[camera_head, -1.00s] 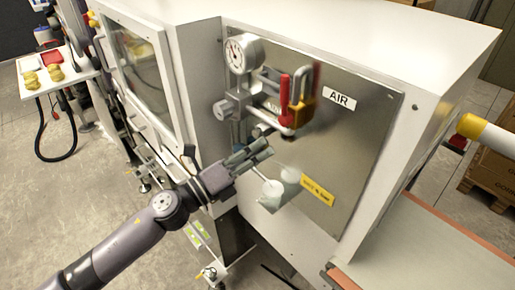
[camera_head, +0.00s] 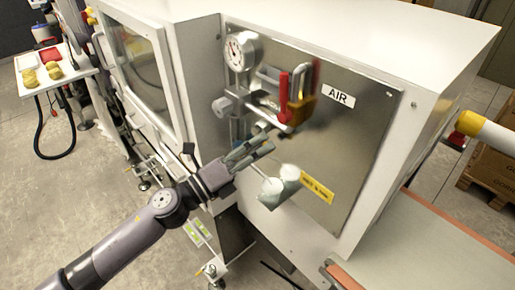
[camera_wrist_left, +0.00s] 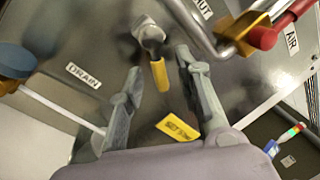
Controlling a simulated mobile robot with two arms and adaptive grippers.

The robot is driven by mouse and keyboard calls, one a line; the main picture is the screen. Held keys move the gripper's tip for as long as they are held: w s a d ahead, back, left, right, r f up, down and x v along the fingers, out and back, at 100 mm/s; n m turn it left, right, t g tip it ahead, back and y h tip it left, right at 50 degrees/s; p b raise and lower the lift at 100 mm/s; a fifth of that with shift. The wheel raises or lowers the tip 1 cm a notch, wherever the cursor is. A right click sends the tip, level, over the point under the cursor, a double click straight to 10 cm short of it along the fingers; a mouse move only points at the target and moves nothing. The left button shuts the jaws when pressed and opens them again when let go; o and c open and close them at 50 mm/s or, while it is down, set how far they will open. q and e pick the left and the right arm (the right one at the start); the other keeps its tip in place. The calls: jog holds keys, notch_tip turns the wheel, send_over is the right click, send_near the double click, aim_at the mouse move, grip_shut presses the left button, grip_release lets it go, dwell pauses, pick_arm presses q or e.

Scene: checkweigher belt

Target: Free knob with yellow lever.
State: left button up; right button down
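The knob with the yellow lever (camera_wrist_left: 158,72) shows in the left wrist view on a grey metal panel, its silver hub at the top and its lever pointing down. In the head view I cannot make it out. My left gripper (camera_wrist_left: 165,95) is open, with one finger on each side of the lever and a gap to both. It also shows in the head view (camera_head: 262,146), in front of the panel below the gauge. Whether the fingertips are level with the lever in depth, I cannot tell. My right gripper is not in view.
A red lever (camera_head: 284,97) and brass padlock (camera_head: 302,110) sit just above the gripper. A gauge (camera_head: 240,50) is above left. A pale cup-like part (camera_head: 272,187) is below the fingers. Labels read DRAIN (camera_wrist_left: 84,75) and AIR (camera_head: 339,95). A belt (camera_head: 430,250) is at lower right.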

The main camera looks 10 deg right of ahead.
pick_arm(q)
jog(key=v, duration=1.2)
dwell(0.3)
